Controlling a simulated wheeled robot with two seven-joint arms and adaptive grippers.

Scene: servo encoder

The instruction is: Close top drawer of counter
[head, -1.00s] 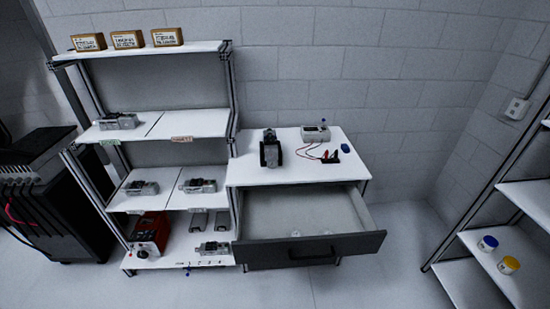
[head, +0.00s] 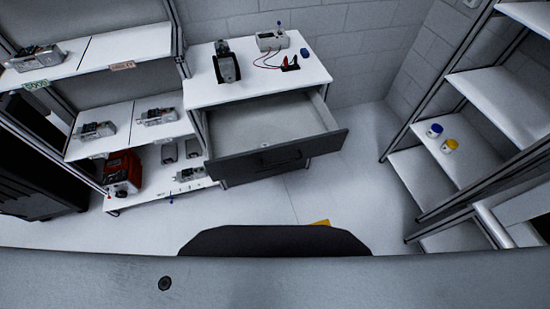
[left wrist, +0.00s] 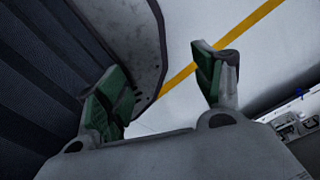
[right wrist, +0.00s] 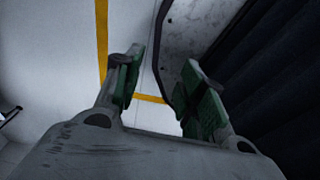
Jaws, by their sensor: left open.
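The counter (head: 208,92) has a white top and stands against the back wall in the head view. Its top drawer (head: 262,160) is pulled out, with a dark front and handle and a pale, seemingly empty inside. Neither gripper shows in the head view. In the left wrist view my left gripper (left wrist: 165,88) is open and empty, its green-padded fingers apart above the floor. In the right wrist view my right gripper (right wrist: 158,88) is also open, with nothing between its fingers. Both are away from the drawer.
A shelf rack (head: 130,45) with devices and a red box (head: 122,172) stands left of the counter. A right-hand rack (head: 490,100) holds a blue-lidded jar (head: 435,130) and a yellow-lidded jar (head: 449,146). A black device (head: 226,65) and a meter (head: 271,41) sit on the counter. Floor before the drawer is clear.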

